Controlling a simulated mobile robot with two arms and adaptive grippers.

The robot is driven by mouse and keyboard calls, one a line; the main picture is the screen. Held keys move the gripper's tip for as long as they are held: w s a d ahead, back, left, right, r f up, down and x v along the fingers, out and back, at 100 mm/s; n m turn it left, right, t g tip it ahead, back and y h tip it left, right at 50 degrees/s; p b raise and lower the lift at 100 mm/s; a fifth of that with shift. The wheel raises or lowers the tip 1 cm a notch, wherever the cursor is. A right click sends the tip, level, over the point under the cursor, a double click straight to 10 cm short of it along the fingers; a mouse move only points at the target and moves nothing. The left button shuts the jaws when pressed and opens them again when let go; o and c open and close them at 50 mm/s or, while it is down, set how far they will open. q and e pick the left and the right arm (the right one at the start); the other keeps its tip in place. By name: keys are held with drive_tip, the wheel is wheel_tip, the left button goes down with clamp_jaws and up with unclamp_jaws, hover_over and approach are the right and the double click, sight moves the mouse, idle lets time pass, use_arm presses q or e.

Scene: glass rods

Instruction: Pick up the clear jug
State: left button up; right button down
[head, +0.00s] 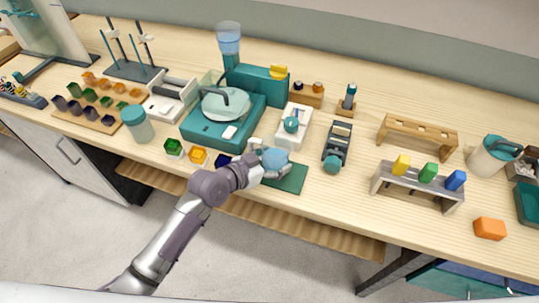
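A pale, clear-looking jug (491,156) with a dark teal rim and handle stands upright at the right side of the bench. My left gripper (276,169) is far to the left of it, over a dark green mat (291,178) near the front edge. A rounded blue thing (275,158) shows at the gripper. I cannot tell whether the fingers hold it or it lies behind them. The fingers are too small to read as open or shut. My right gripper is not in view.
A grey rack (418,191) with yellow, green and blue blocks and a wooden rack (417,136) stand left of the jug. An orange block (490,229) lies in front of it. A bin (527,205) sits at the right edge. A teal machine (222,115) stands behind my arm.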

use_arm(q)
drive_tip(key=c, duration=0.7)
drive_tip(key=shift+r, duration=0.1)
drive_tip(key=shift+c, duration=0.2)
